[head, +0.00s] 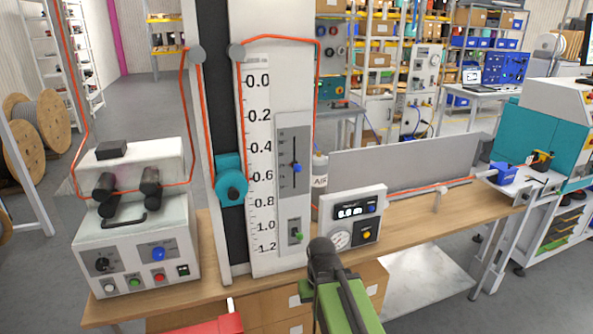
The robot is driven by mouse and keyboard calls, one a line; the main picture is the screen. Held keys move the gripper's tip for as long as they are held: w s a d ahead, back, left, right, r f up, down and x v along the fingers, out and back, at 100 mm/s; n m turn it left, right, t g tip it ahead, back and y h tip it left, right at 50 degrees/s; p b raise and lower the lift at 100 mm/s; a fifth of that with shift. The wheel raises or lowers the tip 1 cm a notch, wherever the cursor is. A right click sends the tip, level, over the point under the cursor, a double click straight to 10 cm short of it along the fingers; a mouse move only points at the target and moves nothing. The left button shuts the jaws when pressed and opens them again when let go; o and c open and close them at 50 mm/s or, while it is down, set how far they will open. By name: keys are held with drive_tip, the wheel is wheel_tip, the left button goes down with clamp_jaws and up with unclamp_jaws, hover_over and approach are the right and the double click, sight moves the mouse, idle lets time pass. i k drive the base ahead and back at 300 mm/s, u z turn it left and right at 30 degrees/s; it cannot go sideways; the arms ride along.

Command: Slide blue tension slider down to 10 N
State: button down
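The blue tension slider (296,168) is a small blue knob on a vertical slot in a grey panel (284,140). The panel is fixed to the tall white column, right of the printed scale. The knob sits a little below the middle of the slot. The panel's markings are too small to read. My arm is green and rises from the bottom edge. Its dark end, my gripper (322,248), is below and right of the slider, in front of the small gauge box, apart from the slider in the picture. Its fingers cannot be made out.
A smaller panel with a green knob (299,236) is below the slider panel. A gauge box (352,218) stands right of the column on the wooden bench (450,206). A teal dancer block (231,180) and red cable are left of the scale. A control box (140,255) stands left.

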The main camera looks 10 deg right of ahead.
sight(298, 168)
drive_tip(key=z, duration=0.05)
drive_tip(key=k, duration=0.6)
drive_tip(key=u, duration=0.7)
drive_tip(key=i, duration=1.1)
drive_tip(key=u, duration=0.4)
